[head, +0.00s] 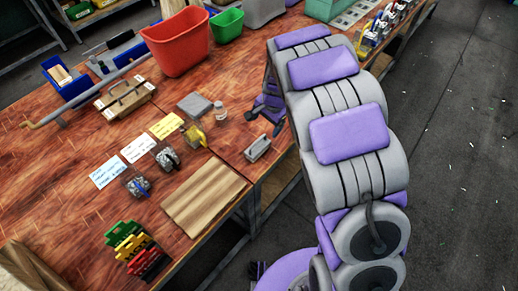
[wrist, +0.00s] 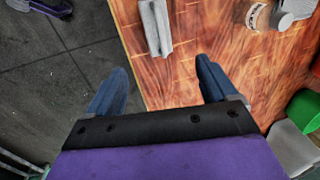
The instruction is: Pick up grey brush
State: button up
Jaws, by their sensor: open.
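The grey brush (head: 258,148) appears to be the small grey block-like piece lying on the wooden table near its right edge. In the wrist view, the grey brush (wrist: 156,28) lies ahead of the fingertips, roughly in line with the gap between them. My gripper (wrist: 162,76) is open and empty, with two blue fingers apart. In the head view, my gripper (head: 268,112) is just above the brush in the picture, at the table edge, partly hidden by my arm. Fingers and brush look apart.
On the table (head: 60,165) are a small jar (head: 220,115), a grey square plate (head: 195,104), and a wooden board (head: 204,195). A red bin (head: 178,45) and a green bin (head: 227,26) stand farther back. Dark floor lies beyond the table's right edge.

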jog(key=b, duration=0.2)
send_over(258, 147)
notch_tip(258, 147, down, 10)
jog(key=shift+r, duration=0.25)
jog(key=shift+d+f, duration=0.3)
notch_tip(258, 147, down, 4)
jog(key=shift+a+f+b, duration=0.1)
jog(key=shift+f+b, duration=0.15)
jog(key=shift+b, duration=0.6)
jog(key=shift+a+f, duration=0.15)
jog(key=shift+f, duration=0.05)
jog(key=shift+a+r, duration=0.1)
jog(key=shift+a, duration=0.1)
jog(key=shift+d, duration=0.35)
jog(key=c, duration=0.6)
jog(key=shift+a, duration=0.2)
jog(key=c, duration=0.6)
